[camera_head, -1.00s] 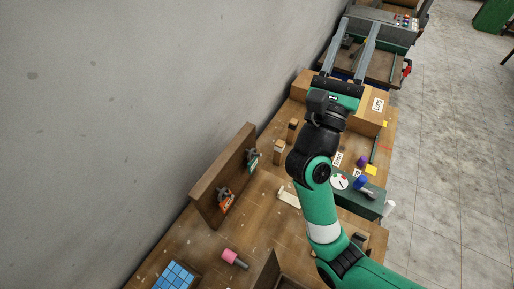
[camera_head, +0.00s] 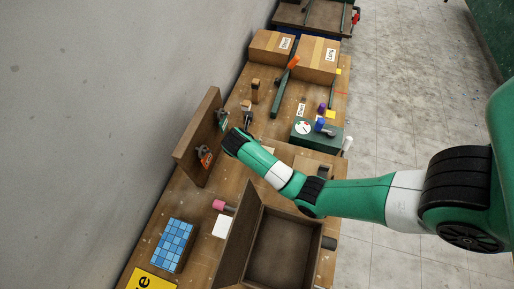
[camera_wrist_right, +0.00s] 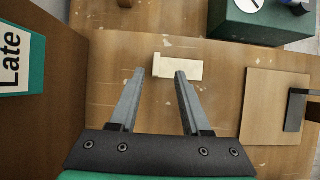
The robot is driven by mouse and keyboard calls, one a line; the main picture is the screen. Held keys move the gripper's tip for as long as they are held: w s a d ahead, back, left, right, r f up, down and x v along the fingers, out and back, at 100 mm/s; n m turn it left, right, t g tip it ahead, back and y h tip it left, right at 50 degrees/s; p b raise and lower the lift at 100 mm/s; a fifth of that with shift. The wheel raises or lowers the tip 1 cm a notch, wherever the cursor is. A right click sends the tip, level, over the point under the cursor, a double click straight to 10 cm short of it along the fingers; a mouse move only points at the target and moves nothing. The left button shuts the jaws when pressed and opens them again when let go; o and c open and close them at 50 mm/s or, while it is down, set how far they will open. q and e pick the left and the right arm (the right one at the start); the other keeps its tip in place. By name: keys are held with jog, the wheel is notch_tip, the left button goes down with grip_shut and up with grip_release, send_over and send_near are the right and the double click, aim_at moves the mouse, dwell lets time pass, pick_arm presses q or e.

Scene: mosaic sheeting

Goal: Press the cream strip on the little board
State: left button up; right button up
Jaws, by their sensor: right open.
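The cream strip (camera_wrist_right: 180,67) lies flat on the wooden bench in the right wrist view, just past my right gripper's fingertips and apart from them. My right gripper (camera_wrist_right: 160,73) is open and empty. In the head view my arm reaches in from the right and hides most of the strip. A small light-brown board (camera_wrist_right: 262,120) with a dark block on it lies to the right of the strip in the right wrist view. The board (camera_head: 308,160) shows partly behind my arm in the head view. My left gripper is not in view.
An upright wooden panel (camera_head: 196,135) with clamps and labels stands on the left. A green box (camera_head: 315,134), two cartons, an open brown box (camera_head: 280,248) and a blue tile sheet (camera_head: 174,240) surround the work area. Bare bench lies around the strip.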

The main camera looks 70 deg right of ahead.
jog(key=shift+d+f, duration=0.2)
jog(key=shift+f, duration=0.15)
jog(key=b+x, duration=0.1)
jog(key=x, duration=0.1)
jog(key=b+x, duration=0.1)
jog(key=x, duration=0.2)
jog(key=shift+w+f, duration=0.1)
jog(key=shift+w, duration=0.1)
grip_shut()
dwell(1.0)
